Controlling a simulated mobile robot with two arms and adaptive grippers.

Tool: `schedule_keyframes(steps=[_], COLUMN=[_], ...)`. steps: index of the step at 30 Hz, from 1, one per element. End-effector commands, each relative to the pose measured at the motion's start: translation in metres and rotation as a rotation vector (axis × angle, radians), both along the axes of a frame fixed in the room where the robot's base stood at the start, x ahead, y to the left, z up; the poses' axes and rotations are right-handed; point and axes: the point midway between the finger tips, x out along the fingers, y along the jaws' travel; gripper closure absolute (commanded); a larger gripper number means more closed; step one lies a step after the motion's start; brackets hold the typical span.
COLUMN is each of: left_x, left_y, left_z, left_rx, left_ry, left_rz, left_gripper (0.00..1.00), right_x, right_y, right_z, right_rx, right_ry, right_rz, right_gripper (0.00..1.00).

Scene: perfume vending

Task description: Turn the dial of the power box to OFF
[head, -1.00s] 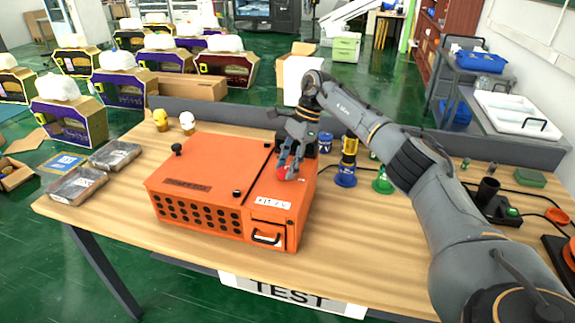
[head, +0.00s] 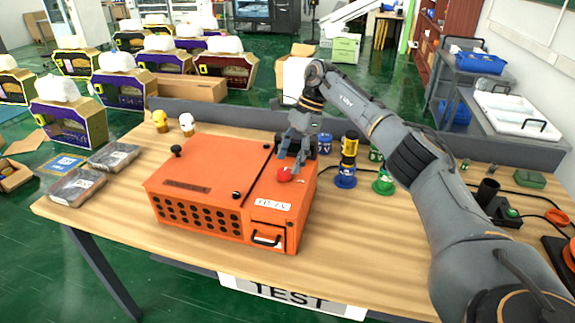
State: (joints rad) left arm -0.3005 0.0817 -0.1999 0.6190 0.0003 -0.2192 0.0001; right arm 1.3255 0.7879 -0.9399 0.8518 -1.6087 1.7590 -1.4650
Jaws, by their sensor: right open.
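The orange power box (head: 205,170) stands on the wooden table, left of the middle. Its red dial (head: 284,174) sits on the narrow top panel at the box's right side and is now in clear view. The dial's markings are too small to read. My right gripper (head: 290,160) points down just behind and above the dial, open and empty, apart from it as far as I can tell. My left gripper is not in view.
A yellow-black item on a blue base (head: 346,162) and a green base (head: 383,184) stand right of the box. Two dark packs (head: 75,186) lie at the left. A low grey partition (head: 400,140) runs along the table's back. The front of the table (head: 360,260) is clear.

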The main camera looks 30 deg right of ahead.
Motion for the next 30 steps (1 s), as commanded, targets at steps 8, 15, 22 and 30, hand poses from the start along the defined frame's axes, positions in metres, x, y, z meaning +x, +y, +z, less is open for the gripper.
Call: schedule_keyframes(steps=[8, 15, 22, 30], left_x=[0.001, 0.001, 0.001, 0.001], left_y=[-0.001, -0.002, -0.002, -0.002], left_z=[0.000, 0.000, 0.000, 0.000], left_rx=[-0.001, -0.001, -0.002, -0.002], left_ry=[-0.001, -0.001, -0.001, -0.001], left_rz=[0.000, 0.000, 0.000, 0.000], left_gripper=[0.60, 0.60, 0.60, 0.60], right_x=[0.000, -0.002, -0.002, -0.002], right_y=[-0.023, -0.035, -0.036, -0.036], right_z=[0.057, 0.083, 0.087, 0.086], right_rx=[0.001, 0.000, 0.000, 0.000], right_ry=[-0.004, -0.002, 0.001, 0.000], right_rz=[-0.002, -0.001, 0.001, 0.001], right_gripper=[0.39, 0.39, 0.39, 0.39])
